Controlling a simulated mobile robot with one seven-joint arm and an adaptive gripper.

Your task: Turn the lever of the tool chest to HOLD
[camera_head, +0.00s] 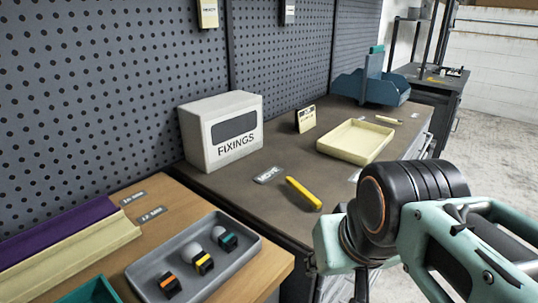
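A yellow bar (303,193), which looks like the lever, is on the dark worktop of the chest (235,188). It runs slantwise, one end toward the upper left and the other toward the lower right. A small label reading MOVE (268,174) lies to its upper left. Another pale label (355,175) lies to its upper right, partly behind my arm; its word is not readable. My arm's mint and black links fill the lower right, to the right of the bar and apart from it in the picture. My gripper's fingers cannot be made out.
A white FIXINGS box (222,130) stands behind the bar. A cream tray (356,141), a small sign (305,119) and a blue bin (371,88) are farther back. A grey tray (193,262) with several small items is on the wooden bench at left. Pegboard (110,80) walls the back.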

